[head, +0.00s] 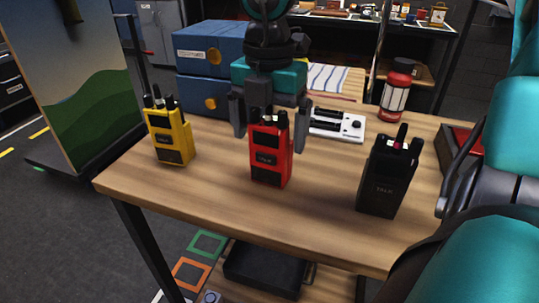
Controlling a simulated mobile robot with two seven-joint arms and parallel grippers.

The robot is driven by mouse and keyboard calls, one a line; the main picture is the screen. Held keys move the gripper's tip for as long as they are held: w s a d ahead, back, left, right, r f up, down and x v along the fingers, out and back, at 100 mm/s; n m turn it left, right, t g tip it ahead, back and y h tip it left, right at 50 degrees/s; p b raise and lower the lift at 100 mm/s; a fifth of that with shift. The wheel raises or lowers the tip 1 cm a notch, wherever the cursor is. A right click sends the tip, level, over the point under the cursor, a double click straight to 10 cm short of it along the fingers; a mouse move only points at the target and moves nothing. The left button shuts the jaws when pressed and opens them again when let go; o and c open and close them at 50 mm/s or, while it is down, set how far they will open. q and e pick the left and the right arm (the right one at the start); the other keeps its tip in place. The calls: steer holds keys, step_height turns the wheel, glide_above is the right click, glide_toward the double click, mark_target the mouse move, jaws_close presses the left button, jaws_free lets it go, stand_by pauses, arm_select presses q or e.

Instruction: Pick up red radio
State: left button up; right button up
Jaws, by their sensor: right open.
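The red radio (271,155) stands upright on the wooden table (215,205), near the middle. My right gripper (270,142) points down at the radio from its far side. Its two dark fingers are spread, one to the left and one to the right of the radio's upper part. The radio overlaps the space between them. I cannot tell whether the fingers touch it. My left gripper is not in view.
A yellow radio (170,136) stands to the left and a black radio (388,177) to the right. The table's front strip is clear.

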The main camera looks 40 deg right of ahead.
steer(key=shift+c, duration=0.4)
steer(key=c, duration=1.3)
steer(key=shift+c, duration=0.7)
steer(key=shift+r, duration=0.15)
